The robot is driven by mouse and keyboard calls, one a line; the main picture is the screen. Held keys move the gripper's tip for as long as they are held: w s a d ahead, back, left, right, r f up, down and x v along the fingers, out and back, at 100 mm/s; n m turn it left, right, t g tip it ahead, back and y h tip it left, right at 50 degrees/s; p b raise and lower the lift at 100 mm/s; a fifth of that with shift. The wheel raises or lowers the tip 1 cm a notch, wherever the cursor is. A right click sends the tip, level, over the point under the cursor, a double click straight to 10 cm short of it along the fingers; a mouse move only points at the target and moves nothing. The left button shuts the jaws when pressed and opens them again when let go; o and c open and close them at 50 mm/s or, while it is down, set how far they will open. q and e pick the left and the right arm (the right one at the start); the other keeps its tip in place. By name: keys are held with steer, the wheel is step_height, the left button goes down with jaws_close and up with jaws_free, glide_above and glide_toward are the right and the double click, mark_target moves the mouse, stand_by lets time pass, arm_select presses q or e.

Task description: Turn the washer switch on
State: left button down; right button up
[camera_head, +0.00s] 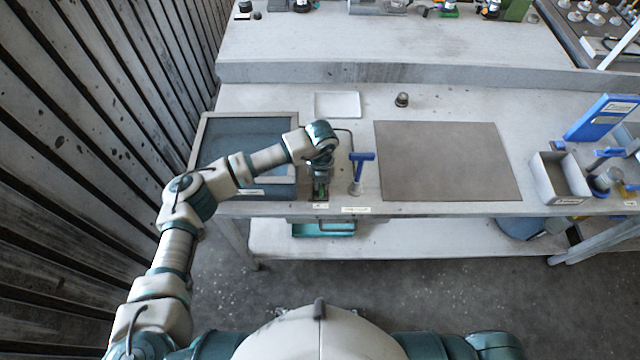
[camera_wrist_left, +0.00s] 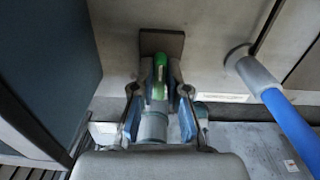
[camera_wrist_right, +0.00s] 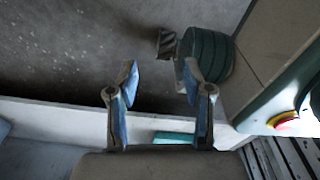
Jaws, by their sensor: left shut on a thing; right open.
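The washer (camera_head: 205,150), a grey-framed basin with a dark blue inside, is at the left of the bench. A small switch with a green lever (camera_wrist_left: 160,70) and a dark base plate (camera_wrist_left: 163,42) is at the bench front. My left gripper (camera_head: 320,188) reaches down to it from above. In the left wrist view its fingers (camera_wrist_left: 160,100) are closed around the green and grey part, and they hide some of it. My right gripper (camera_wrist_right: 158,80) is open and empty, with floor and a shelf edge behind it. It does not show in the head view.
A blue-handled tool (camera_head: 360,172) stands close to the right of my left gripper. A brown mat (camera_head: 445,160), a white tray (camera_head: 338,105) and a small dark cup (camera_head: 402,99) are on the bench. An open box (camera_head: 560,178) is farther right.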

arm_select(q)
steer(key=m+b, duration=0.1)
steer(key=m, duration=0.1)
steer(key=m+b, duration=0.1)
steer(key=m, duration=0.1)
steer(key=shift+d+m+b, duration=0.2)
steer(key=shift+m+b, duration=0.15)
steer(key=shift+m, duration=0.05)
steer(key=shift+r+m+b, duration=0.1)
steer(key=shift+m+b, duration=0.25)
steer(key=shift+m, duration=0.55)
arm_select(e)
steer(key=w+a+r, duration=0.2)
steer(key=w+r, duration=0.2)
steer(key=w, duration=0.5)
steer(key=shift+w+r, duration=0.1)
arm_select(q)
steer(key=c, duration=1.2)
jaws_free()
steer(key=shift+d, duration=0.1)
steer(key=shift+r, duration=0.15)
step_height(320, 180, up, 12)
steer(key=shift+w+f, duration=0.1)
steer(key=shift+f, duration=0.15)
